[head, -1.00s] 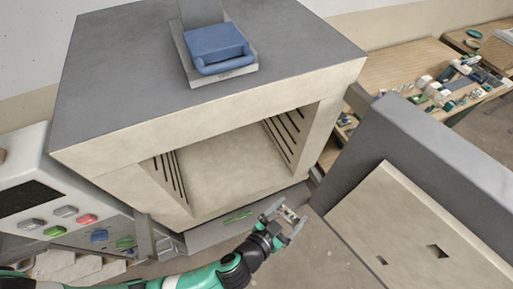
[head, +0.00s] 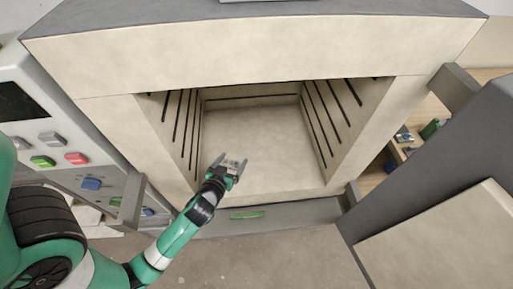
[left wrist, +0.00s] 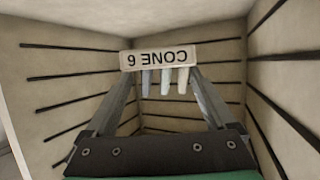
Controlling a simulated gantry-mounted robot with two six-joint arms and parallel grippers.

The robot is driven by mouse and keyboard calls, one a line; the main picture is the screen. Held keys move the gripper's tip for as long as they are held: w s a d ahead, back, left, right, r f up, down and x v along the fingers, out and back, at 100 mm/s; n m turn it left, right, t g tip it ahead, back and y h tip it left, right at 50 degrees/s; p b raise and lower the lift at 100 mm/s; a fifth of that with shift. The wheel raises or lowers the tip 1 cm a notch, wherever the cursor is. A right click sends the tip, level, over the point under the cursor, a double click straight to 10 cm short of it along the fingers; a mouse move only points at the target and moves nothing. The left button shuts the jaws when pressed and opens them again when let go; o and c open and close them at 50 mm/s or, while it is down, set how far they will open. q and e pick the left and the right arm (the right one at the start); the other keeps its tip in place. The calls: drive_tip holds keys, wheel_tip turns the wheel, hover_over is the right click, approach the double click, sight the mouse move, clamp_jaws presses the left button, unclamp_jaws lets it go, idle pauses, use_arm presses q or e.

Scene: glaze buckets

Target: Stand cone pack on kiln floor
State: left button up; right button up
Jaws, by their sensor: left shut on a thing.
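The cone pack (left wrist: 161,58) shows in the left wrist view as a pale bar lettered "CONE 6", upside down in the picture, with pale cones on it. My left gripper (head: 232,163) is shut on it and reaches into the open front of the kiln (head: 250,52). In the head view the pack is too small to make out clearly at the fingertips. The kiln floor (head: 275,155) is bare, pale and lies beyond and around the gripper. I cannot tell the gap between pack and floor. My right gripper is not in view.
Slotted side walls with dark grooves (head: 325,118) flank the chamber. The open kiln door (head: 450,200) stands at the right. A control panel (head: 45,140) with coloured buttons is at the left. A green-marked sill (head: 247,215) lies below the opening.

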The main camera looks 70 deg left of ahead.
use_arm(q)
drive_tip(key=shift+s+a+f, duration=0.2)
drive_tip(key=shift+s+a, duration=0.1)
drive_tip(key=w+a+f+b, duration=0.3)
drive_tip(key=w+f, duration=0.1)
drive_tip(key=w, duration=0.5)
drive_tip(key=b, duration=0.4)
hover_over(259, 163)
drive_tip(key=f, duration=0.5)
drive_tip(key=shift+s+d, duration=0.15)
drive_tip(key=shift+s, duration=0.25)
drive_tip(key=shift+w+f, duration=0.2)
drive_tip(key=shift+w, duration=0.1)
drive_tip(key=shift+w+a+f+b, duration=0.1)
drive_tip(key=shift+f+b, duration=0.3)
drive_tip(key=shift+f, duration=0.5)
drive_tip(key=shift+w+a+f+b, duration=0.1)
drive_tip(key=shift+f+b, duration=0.3)
drive_tip(key=shift+f, duration=0.5)
drive_tip(key=shift+f, duration=0.2)
drive_tip(key=o, duration=1.1)
drive_tip(key=shift+r, duration=0.1)
